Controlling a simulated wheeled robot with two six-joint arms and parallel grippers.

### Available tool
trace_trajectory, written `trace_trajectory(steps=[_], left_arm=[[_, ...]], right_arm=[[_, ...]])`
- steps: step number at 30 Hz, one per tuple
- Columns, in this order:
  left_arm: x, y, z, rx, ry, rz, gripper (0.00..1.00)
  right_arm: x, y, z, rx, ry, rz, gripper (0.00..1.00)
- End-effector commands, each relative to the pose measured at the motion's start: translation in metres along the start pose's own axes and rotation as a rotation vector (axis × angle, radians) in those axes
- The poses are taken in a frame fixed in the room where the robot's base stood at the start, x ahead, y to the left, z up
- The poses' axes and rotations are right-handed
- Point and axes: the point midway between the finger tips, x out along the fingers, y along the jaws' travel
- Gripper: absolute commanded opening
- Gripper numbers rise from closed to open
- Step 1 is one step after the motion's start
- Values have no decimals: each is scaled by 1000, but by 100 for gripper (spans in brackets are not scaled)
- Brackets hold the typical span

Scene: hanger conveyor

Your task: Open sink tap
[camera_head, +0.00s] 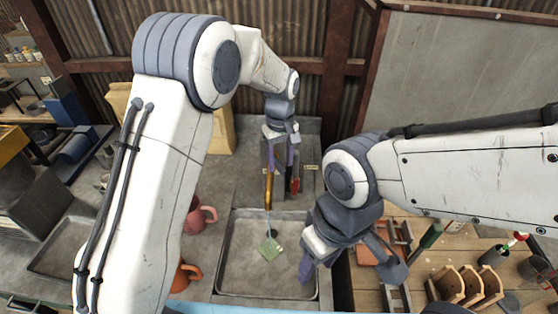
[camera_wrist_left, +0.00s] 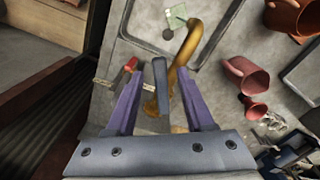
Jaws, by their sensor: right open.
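The brass sink tap (camera_head: 269,190) stands behind the metal sink (camera_head: 240,280); its curved spout also shows in the left wrist view (camera_wrist_left: 186,62). A thin pale streak shows below the spout in the head view; I cannot tell if it is water. My left gripper (camera_head: 280,150) is above the tap, its purple fingers apart (camera_wrist_left: 160,85). A dark grey upright piece (camera_wrist_left: 160,78) shows between the fingers, with gaps on both sides. A red piece (camera_head: 295,185) is beside the tap. My right gripper (camera_head: 345,265) is open and empty over the sink's right edge.
A green square (camera_head: 269,249) lies in the sink near the dark drain. A pink mug (camera_head: 203,215) and an orange mug (camera_head: 187,274) stand left of the sink. A wooden bench (camera_head: 420,275) with holders and tools is on the right. A corrugated wall closes the back.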

Motion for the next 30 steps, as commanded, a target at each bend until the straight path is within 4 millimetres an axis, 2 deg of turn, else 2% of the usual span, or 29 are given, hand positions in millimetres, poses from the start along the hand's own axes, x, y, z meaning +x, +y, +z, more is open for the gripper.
trace_trajectory(steps=[7,11,18,24,30], left_arm=[[1,0,0,-1,-1,-1,52],[-8,0,-1,-1,1,1,52],[-53,0,-1,-1,3,4,52],[-88,0,-1,-1,2,2,52],[-103,0,0,-1,-1,-1,52]], right_arm=[[1,0,0,0,0,0,52],[6,0,0,0,0,0,52],[22,2,1,3,0,0,52],[28,2,2,5,0,0,52],[30,2,2,5,0,0,52]])
